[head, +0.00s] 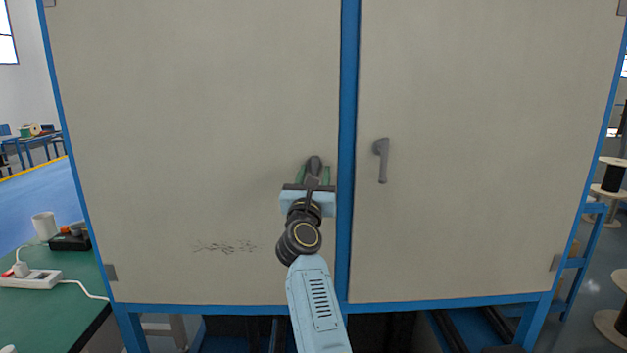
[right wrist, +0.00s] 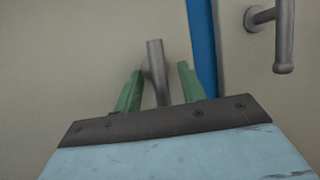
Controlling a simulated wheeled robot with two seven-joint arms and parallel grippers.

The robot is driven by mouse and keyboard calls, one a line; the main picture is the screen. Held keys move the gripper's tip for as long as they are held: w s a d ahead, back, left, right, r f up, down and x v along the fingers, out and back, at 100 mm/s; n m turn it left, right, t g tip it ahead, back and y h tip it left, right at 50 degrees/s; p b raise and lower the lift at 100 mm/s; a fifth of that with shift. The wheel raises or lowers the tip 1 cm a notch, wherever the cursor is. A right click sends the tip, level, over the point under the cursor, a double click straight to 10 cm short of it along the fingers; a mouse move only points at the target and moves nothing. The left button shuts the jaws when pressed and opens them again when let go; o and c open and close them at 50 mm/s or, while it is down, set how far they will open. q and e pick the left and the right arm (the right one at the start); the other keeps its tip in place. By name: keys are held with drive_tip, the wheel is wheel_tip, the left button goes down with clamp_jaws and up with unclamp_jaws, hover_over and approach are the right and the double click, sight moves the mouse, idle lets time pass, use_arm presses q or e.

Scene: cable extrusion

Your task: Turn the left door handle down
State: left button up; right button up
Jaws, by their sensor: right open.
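The left door handle (head: 314,164) is a dark grey lever on the left cabinet door (head: 200,120), close to the blue centre post. In the head view my right gripper (head: 313,172) is in front of it and hides most of it. In the right wrist view the handle (right wrist: 156,72) stands between the two green fingers of my right gripper (right wrist: 158,82). The fingers are open, one on each side, with gaps to the handle. The handle's lower part is hidden behind the gripper body. My left gripper is not in view.
The right door handle (head: 381,160) hangs downward on the right door (head: 490,130). The blue centre post (head: 349,150) runs between the doors. A green table (head: 50,310) with a white power strip (head: 32,279) stands at the lower left. Spools (head: 612,176) stand at the right.

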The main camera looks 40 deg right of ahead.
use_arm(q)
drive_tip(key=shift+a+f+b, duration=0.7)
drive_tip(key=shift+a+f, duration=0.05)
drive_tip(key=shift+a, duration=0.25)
use_arm(e)
drive_tip(key=v, duration=1.3)
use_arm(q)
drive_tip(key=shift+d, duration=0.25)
use_arm(e)
drive_tip(key=shift+s+f, duration=0.1)
drive_tip(key=shift+f, duration=0.05)
